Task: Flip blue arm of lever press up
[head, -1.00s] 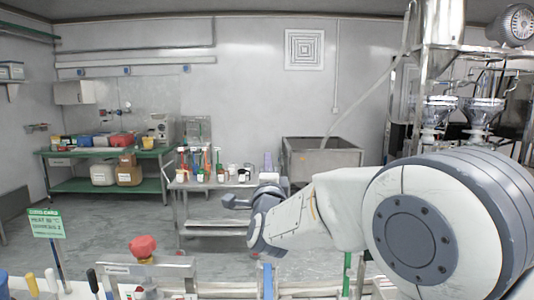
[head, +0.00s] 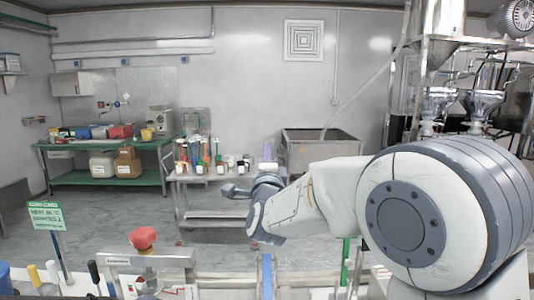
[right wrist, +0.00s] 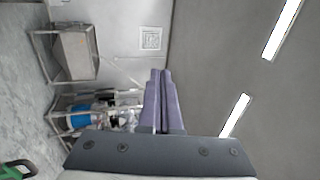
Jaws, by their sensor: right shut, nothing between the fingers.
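A narrow blue bar (head: 266,275), likely the lever press's blue arm, stands upright at the bottom edge of the head view. Its lower part and the press's body are cut off. My right gripper (head: 267,152) is above and beyond it in the picture, with its purple fingers pointing up. In the right wrist view the two purple fingers (right wrist: 161,100) lie together, shut and empty. They are apart from the bar. My left gripper does not show.
A red knob (head: 143,238) stands on a grey panel to the left of the blue bar. A green sign (head: 46,215) and several coloured handles are at the lower left. A metal cart (head: 215,180) with bottles stands farther back, beside a steel sink (head: 322,150).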

